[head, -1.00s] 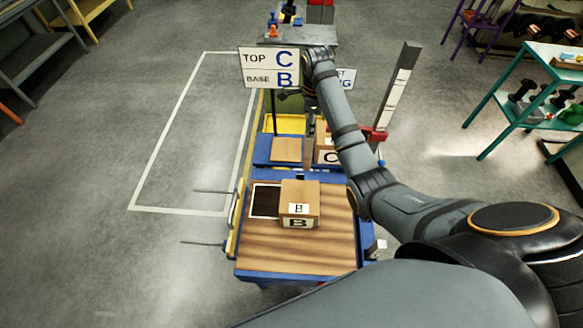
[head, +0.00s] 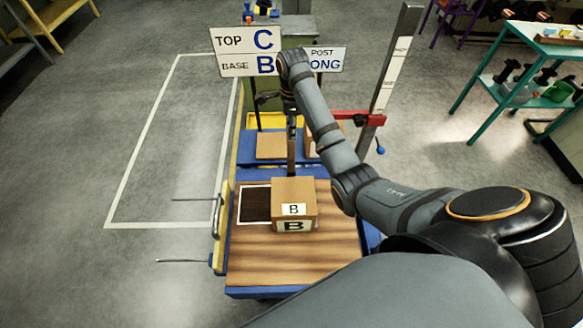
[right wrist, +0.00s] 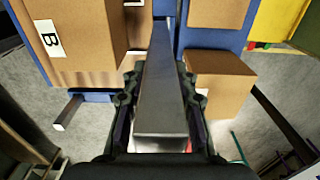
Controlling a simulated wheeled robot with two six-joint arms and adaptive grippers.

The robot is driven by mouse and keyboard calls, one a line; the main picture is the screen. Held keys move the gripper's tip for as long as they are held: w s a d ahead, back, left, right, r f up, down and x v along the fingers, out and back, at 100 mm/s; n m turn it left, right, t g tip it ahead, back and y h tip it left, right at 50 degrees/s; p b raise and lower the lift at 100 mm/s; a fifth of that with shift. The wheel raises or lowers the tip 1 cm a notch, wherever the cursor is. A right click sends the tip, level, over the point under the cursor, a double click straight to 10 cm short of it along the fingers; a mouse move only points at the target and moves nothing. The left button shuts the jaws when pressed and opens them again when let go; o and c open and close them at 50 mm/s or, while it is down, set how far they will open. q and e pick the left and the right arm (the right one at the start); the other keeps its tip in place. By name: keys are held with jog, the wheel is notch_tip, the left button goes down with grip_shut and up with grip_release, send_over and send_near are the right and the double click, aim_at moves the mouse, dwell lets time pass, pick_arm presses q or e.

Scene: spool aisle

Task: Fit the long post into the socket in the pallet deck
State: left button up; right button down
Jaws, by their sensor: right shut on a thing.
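My right gripper (head: 288,100) is shut on the long post, a dark grey metal bar. In the head view the post (head: 291,148) hangs roughly upright below the gripper, its lower end just behind the B box. In the right wrist view the post (right wrist: 160,65) runs away between the fingers (right wrist: 160,108). The pallet deck (head: 290,262) is wood-planked with a blue edge and carries the B box (head: 294,203). A dark, white-edged square (head: 254,204) lies left of the box. I cannot make out the socket. My left gripper is out of view.
A sign (head: 246,52) reading top C, base B stands behind the deck, partly covered by my arm. A blue shelf with a cardboard piece (head: 271,146) lies beyond the deck. A tall marked upright (head: 390,75) with a red clamp (head: 357,118) stands right. Open floor lies left.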

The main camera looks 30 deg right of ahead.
aim_at(292, 147)
notch_tip(292, 147, down, 7)
jog(key=b, duration=0.5)
jog(key=shift+b, duration=0.4)
jog(key=shift+s+f+p, duration=0.15)
jog(key=shift+f+p, duration=0.2)
jog(key=shift+p, duration=0.3)
jog(key=shift+f, duration=0.45)
jog(key=c, duration=1.5)
grip_release()
jog(key=shift+f, duration=0.15)
jog(key=o, duration=0.4)
jog(key=shift+o, duration=0.2)
